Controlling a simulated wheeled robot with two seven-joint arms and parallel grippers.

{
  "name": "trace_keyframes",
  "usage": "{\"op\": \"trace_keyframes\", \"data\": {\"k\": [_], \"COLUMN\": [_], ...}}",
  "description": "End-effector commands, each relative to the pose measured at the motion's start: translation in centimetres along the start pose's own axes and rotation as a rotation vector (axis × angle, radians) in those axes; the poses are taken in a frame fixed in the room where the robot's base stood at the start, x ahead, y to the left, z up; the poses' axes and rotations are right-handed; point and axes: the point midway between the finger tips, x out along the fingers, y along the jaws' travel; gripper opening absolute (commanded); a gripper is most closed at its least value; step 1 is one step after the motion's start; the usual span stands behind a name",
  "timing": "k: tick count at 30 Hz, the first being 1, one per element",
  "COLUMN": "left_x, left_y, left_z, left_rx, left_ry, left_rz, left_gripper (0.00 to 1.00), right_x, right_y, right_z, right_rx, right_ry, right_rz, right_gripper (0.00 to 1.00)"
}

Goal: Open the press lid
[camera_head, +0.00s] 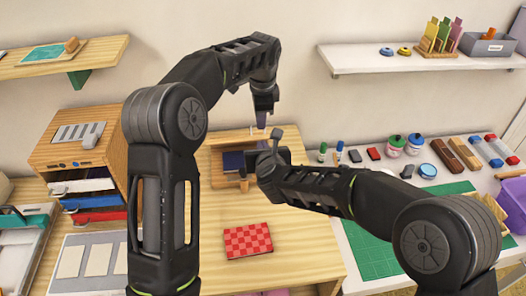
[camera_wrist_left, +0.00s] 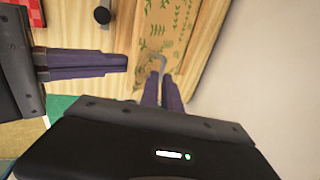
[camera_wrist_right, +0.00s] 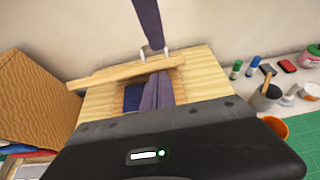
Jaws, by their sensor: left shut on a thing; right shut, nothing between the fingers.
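The wooden press (camera_head: 217,165) stands at the back of the table, partly hidden by my right arm. Its lid shows edge-on as a slanted plank in the right wrist view (camera_wrist_right: 115,74) and as a leaf-patterned board in the left wrist view (camera_wrist_left: 172,25). A dark blue area (camera_wrist_right: 132,98) shows below the plank. My left gripper (camera_head: 262,121) is shut on the lid's small metal handle (camera_wrist_left: 158,58), pointing down from above. My right gripper (camera_wrist_right: 158,90) is shut and empty, in front of the blue area below the plank; I cannot tell whether it touches the lid.
A red checkered block (camera_head: 248,241) lies in front on the table. A wooden drawer cabinet (camera_head: 85,145) stands left. Bottles, ink pots (camera_head: 414,143) and a green mat (camera_head: 370,250) are on the right-hand white table. An orange cup (camera_wrist_right: 275,127) is right of my right gripper.

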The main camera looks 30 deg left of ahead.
Motion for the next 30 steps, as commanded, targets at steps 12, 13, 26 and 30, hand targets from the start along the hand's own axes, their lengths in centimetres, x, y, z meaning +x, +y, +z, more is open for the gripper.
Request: {"op": "trace_keyframes", "data": {"k": [12,13,26,30], "left_x": [1.6,1.6,1.1,-0.2], "left_y": [0.8,0.8,0.8,0.9], "left_z": [0.5,0.5,0.4,0.3], "left_rx": [-0.002,-0.002,0.0,0.0], "left_ry": [-0.018,-0.018,-0.017,-0.016], "left_rz": [0.028,0.028,0.029,0.028], "left_gripper": [0.23,0.26,0.29,0.29], "right_x": [0.0,0.0,0.0,0.0], "right_y": [-0.3,-0.3,-0.3,-0.4], "right_z": [1.0,1.0,1.2,1.1], "right_rx": [0.0,0.0,-0.001,0.0], "right_ry": [-0.023,-0.023,-0.025,-0.024], "right_rz": [-0.007,-0.007,-0.008,-0.009], "right_gripper": [0.0,0.0,0.0,0.0]}}
